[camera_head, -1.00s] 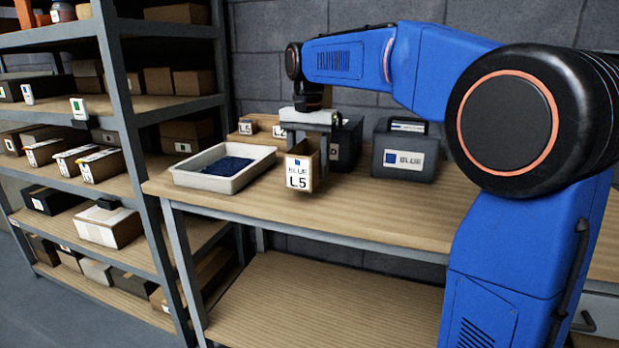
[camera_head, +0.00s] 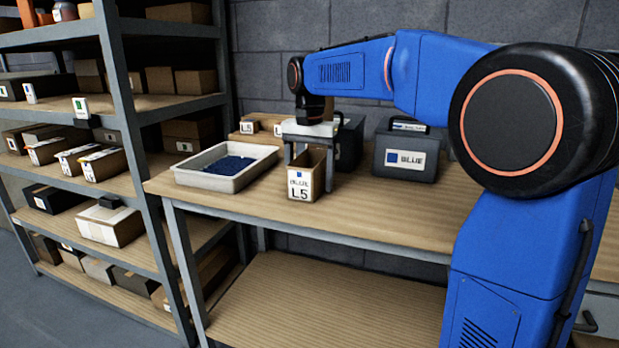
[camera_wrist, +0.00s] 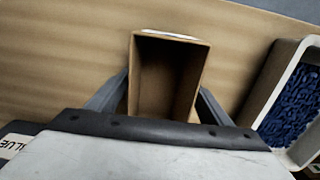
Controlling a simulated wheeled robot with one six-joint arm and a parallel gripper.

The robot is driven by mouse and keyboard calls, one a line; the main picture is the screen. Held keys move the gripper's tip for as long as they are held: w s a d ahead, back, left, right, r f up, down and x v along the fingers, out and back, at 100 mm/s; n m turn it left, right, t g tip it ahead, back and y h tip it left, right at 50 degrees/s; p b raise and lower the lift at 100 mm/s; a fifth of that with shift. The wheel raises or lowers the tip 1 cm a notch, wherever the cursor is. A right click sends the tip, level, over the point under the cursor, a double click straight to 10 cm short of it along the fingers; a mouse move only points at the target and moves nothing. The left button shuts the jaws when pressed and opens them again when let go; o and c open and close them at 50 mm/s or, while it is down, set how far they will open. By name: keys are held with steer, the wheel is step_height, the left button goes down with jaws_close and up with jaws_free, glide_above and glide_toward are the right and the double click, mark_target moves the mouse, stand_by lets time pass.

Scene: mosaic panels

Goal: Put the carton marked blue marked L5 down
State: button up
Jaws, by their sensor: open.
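The carton (camera_head: 301,187) is an open-topped brown box with a white label reading BLUE L5 and a blue square. It stands upright on the wooden workbench (camera_head: 400,214), close to its front edge. My gripper (camera_head: 310,152) is directly behind and above it, with its fingers open on either side of the carton. In the wrist view the carton (camera_wrist: 166,75) shows from above, empty inside, between the two spread fingers of my gripper (camera_wrist: 163,95). Whether a finger still touches its sides I cannot tell.
A white tray (camera_head: 191,180) of blue pieces stands to the left of the carton. A dark case (camera_head: 408,172) labelled BLUE stands to the right at the back. More small boxes (camera_head: 249,127) sit behind. The bench is clear at the front right. A loaded shelf rack (camera_head: 128,135) is on the left.

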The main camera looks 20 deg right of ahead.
step_height(320, 180, up, 12)
steer(key=shift+r, duration=0.15)
stand_by(0.4)
